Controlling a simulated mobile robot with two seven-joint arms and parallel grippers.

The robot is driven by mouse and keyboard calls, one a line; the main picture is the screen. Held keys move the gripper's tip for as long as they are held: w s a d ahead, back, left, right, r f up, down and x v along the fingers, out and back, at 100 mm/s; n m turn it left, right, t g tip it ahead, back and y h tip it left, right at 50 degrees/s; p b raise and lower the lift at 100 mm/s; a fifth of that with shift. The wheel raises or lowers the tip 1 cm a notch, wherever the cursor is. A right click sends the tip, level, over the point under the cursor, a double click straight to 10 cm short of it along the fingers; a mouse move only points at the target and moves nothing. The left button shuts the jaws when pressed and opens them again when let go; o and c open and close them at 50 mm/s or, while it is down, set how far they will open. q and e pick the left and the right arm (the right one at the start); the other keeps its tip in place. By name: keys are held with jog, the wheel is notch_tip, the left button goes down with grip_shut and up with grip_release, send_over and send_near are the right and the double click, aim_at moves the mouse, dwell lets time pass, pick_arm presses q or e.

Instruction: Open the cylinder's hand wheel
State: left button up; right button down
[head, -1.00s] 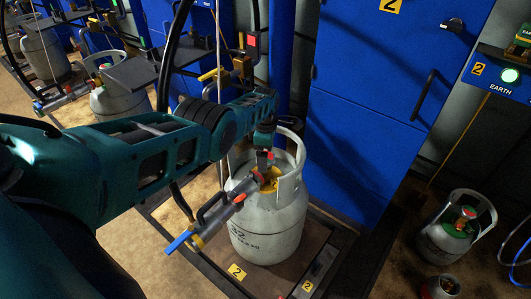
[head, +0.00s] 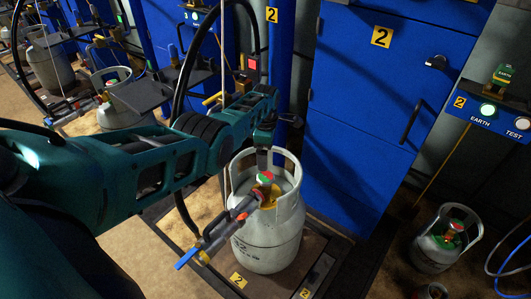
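The grey gas cylinder (head: 268,248) stands upright on the scale platform, with a collar around its top. Inside the collar is the hand wheel (head: 264,177), red and green on top, above a yellow part (head: 270,192). A grey connector (head: 215,232) with a blue lever (head: 187,258) runs from the valve out to the lower left. My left gripper (head: 264,160) points down just above and behind the wheel. It looks clear of the wheel, but its fingers are dark and small, and their opening cannot be made out. My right gripper is not in view.
A blue cabinet (head: 362,120) stands behind and right of the cylinder. A panel with EARTH and TEST lights (head: 488,110) is at the far right, above a smaller grey cylinder (head: 443,243) on the floor. Hoses and more cylinders (head: 112,95) are at upper left.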

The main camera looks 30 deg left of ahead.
pick_arm(q)
notch_tip(320, 180, up, 3)
jog(key=shift+f+p, duration=0.1)
jog(key=shift+p, duration=0.55)
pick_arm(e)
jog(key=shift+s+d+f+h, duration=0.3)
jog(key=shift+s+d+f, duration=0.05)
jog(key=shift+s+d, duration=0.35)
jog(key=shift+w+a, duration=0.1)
